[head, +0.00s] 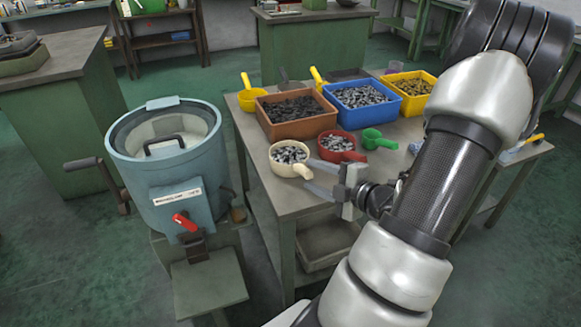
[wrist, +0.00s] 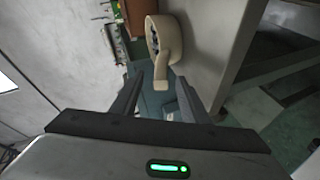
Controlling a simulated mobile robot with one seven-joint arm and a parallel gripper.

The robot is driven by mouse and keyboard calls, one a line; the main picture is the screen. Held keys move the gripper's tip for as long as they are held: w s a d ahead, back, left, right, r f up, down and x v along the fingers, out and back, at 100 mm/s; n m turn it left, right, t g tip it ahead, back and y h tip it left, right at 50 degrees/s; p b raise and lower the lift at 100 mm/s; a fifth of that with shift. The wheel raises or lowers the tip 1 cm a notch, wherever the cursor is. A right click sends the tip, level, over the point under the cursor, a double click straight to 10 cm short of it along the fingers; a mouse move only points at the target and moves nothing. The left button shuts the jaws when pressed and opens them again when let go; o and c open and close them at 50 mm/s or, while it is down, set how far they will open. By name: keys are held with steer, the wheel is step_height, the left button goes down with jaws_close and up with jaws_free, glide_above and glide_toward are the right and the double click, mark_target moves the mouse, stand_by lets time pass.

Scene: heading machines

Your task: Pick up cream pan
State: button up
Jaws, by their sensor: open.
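The cream pan (head: 289,157) stands near the front left corner of the grey table (head: 275,198), filled with small dark and silver metal pieces. Its short handle points right and toward the front. My gripper (head: 315,178) is open beside the handle, with its fingers pointing left toward it. In the wrist view the cream pan (wrist: 162,40) lies ahead, its handle (wrist: 161,78) just beyond and between the open fingertips of my gripper (wrist: 160,85). The fingers do not appear closed on it.
A red pan (head: 338,158) and a green scoop (head: 378,140) stand close to the cream pan. Brown (head: 297,128), blue (head: 362,116) and yellow (head: 420,105) bins of parts stand behind. A blue-grey drum machine (head: 160,205) is left of the table.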

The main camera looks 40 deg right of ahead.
mark_target(298, 168)
steer(key=b+x, duration=0.1)
steer(key=x, duration=0.1)
steer(key=b+x, duration=0.1)
steer(key=x, duration=0.1)
steer(key=shift+w+d+f, duration=0.2)
steer(key=shift+w+f, duration=0.1)
steer(key=shift+f, duration=0.15)
steer(key=shift+w, duration=0.45)
jaws_close()
